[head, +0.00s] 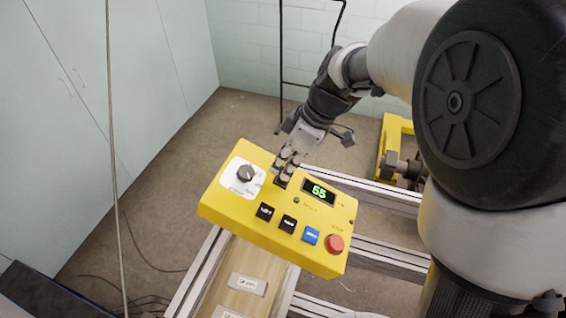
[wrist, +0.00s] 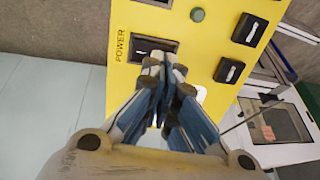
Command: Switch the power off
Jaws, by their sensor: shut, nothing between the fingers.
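The yellow control box (head: 228,209) stands in the middle of the head view. Its black power switch (wrist: 148,47) sits beside the word POWER in the wrist view and is partly covered by my fingers. In the head view the switch (head: 280,184) shows just below my fingertips. My gripper (head: 288,160) is shut and empty, pointing down at the switch. In the wrist view its fingertips (wrist: 166,64) are together at the switch's lower edge; I cannot tell whether they touch it. The box's display (head: 319,192) reads 55 in green.
The box also carries a dark knob (head: 246,174), black buttons (head: 265,211), a blue button (head: 310,236), a red mushroom button (head: 334,243) and a small green lamp (head: 296,200). Metal rails (head: 385,262) run beneath and behind it. A thin cord (head: 111,130) hangs at left.

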